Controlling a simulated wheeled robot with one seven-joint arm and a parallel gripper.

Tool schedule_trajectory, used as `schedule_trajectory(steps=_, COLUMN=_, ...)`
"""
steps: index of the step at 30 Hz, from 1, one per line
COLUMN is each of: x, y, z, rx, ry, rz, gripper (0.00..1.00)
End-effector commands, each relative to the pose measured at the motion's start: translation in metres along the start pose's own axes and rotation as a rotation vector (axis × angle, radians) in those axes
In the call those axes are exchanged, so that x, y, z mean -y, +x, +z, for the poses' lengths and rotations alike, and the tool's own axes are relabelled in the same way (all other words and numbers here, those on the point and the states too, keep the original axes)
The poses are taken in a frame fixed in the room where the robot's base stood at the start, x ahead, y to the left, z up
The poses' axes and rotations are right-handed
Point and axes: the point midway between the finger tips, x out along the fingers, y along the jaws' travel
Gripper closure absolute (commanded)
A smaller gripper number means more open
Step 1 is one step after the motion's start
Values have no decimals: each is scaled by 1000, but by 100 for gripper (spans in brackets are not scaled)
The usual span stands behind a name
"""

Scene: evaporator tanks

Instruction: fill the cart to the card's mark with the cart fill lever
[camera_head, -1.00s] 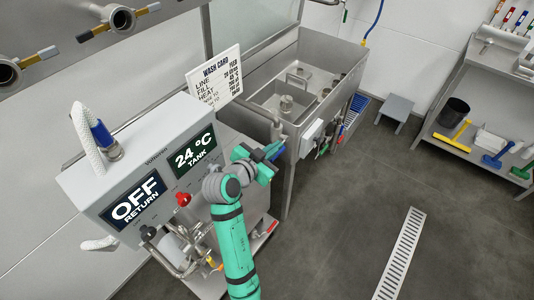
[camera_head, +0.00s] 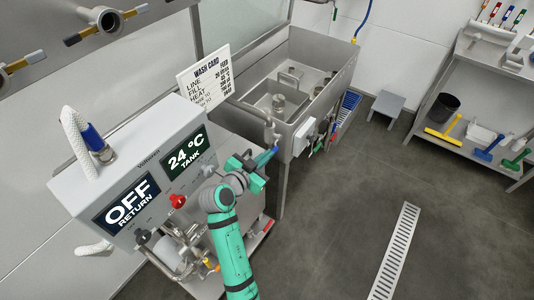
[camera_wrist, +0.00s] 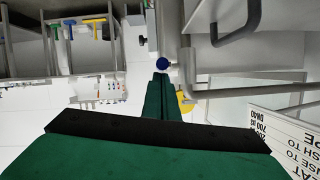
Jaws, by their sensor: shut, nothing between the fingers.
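The wash card (camera_head: 207,78) is a white printed sheet standing behind the cart; its top line reads "WASH CARD" and its small figures are hard to read. The cart (camera_head: 130,168) carries a grey box with screens reading "OFF RETURN" (camera_head: 130,199) and "24 °C TANK" (camera_head: 186,152). My gripper (camera_head: 259,160) is at the cart's right side, close to a blue handle end (camera_head: 266,156). In the wrist view, my shut fingers (camera_wrist: 163,78) point at a round blue knob (camera_wrist: 162,64), very near it; I cannot tell if they touch. I cannot tell whether this is the fill lever.
A steel sink (camera_head: 285,95) stands just beyond my gripper. A red knob (camera_head: 178,201) and pipes sit on the cart's front. A grey stool (camera_head: 387,104) and a shelf rack (camera_head: 470,150) are at the right. The floor around the drain grate (camera_head: 396,252) is clear.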

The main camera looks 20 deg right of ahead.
Motion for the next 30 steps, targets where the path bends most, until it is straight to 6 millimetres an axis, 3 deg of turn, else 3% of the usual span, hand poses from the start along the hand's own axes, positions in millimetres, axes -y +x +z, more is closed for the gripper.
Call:
schedule_trajectory(steps=1, x=-2, y=1, z=13, rx=16, ry=-9, rz=4, gripper=100)
schedule_trajectory(steps=12, x=-3, y=1, z=18, rx=26, ry=-13, rz=5, gripper=100)
schedule_trajectory(steps=17, x=-1, y=-4, z=2, rx=20, ry=-9, rz=2, gripper=100)
schedule_trajectory(steps=22, x=2, y=-14, z=-33, rx=0, ry=3, rz=-4, gripper=100)
schedule_trajectory(steps=30, x=1, y=-71, z=-28, rx=-3, ry=1, rz=-7, gripper=100)
